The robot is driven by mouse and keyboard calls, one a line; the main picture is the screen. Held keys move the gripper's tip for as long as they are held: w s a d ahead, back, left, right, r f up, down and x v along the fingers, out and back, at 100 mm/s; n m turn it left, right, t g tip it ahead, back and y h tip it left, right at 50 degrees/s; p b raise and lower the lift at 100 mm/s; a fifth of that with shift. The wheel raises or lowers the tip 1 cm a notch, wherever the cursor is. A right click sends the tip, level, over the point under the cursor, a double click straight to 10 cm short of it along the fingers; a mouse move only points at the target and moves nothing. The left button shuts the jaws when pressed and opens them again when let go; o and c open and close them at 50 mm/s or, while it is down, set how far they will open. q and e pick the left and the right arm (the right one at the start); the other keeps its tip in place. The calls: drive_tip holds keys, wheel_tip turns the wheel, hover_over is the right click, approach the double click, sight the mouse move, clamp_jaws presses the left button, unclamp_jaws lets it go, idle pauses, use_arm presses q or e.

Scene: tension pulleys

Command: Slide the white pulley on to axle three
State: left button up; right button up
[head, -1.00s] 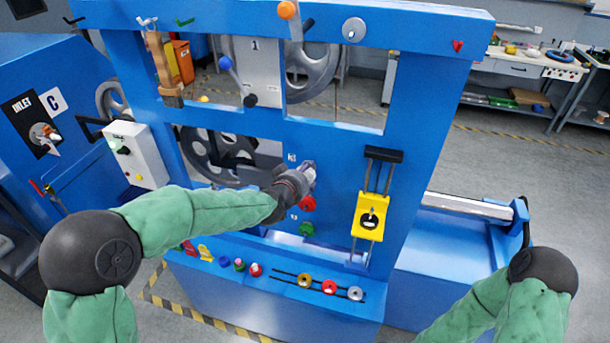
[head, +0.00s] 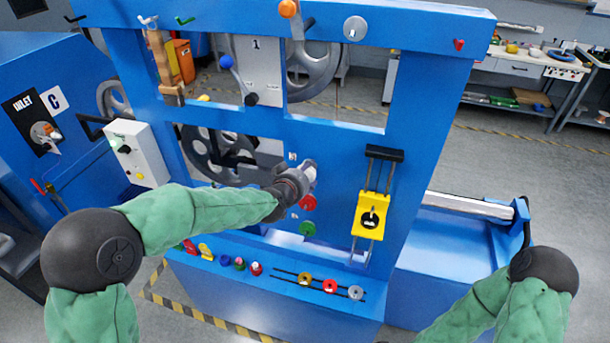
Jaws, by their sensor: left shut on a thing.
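My left gripper (head: 304,178) is at the blue upright panel (head: 335,160), at the middle of the picture. It is shut on a whitish piece, the white pulley (head: 311,174), which shows only in part at the fingertips. The gripper hides the spot on the panel behind it, so I cannot tell whether the pulley is around an axle or in front of it. A red pulley (head: 308,202) sits just below the gripper on the panel, and a green pulley (head: 307,228) sits below that. My right gripper is out of view; only its arm shows at the lower right.
A yellow slider block (head: 370,216) on two rods stands out right of the gripper. Small coloured knobs and red (head: 329,286) and yellow (head: 305,279) discs line the front ledge. A spoked wheel (head: 215,150) shows through the opening on the left.

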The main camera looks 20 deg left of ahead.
use_arm(q)
drive_tip(key=shift+s, duration=0.2)
idle(0.9)
drive_tip(key=o, duration=1.3)
drive_tip(key=v, duration=1.2)
